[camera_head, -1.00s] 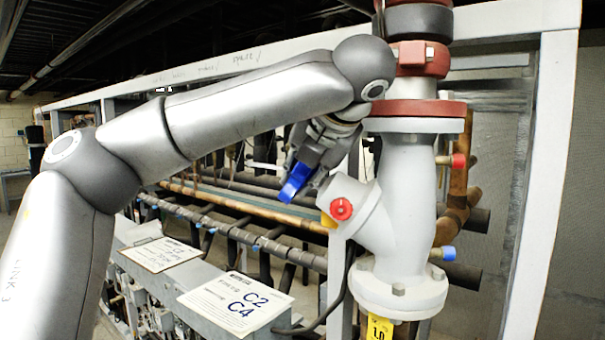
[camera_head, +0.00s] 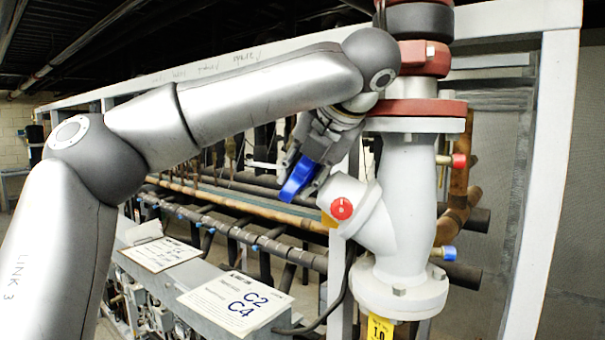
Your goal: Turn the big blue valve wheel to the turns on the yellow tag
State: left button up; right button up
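The blue valve wheel (camera_head: 298,179) shows as a blue piece at the fingers of my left gripper (camera_head: 306,165), left of the grey valve body's angled branch. My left arm comes in from the left and bends down to it. The fingers are at the wheel, but I cannot tell whether they are closed on it. The yellow tag (camera_head: 380,328) hangs under the valve's lower flange; it reads about 1.0 and is cut off by the bottom edge. My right gripper is not in view.
The grey valve body (camera_head: 408,190) carries a small red knob (camera_head: 341,208), a red cap (camera_head: 459,161) and a blue cap (camera_head: 449,253). A white frame post (camera_head: 545,180) stands at right. Pipes run behind. A C2 C4 sign (camera_head: 235,302) lies below.

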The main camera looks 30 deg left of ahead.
pick_arm(q)
jog(key=v, duration=1.2)
jog(key=shift+f, duration=0.1)
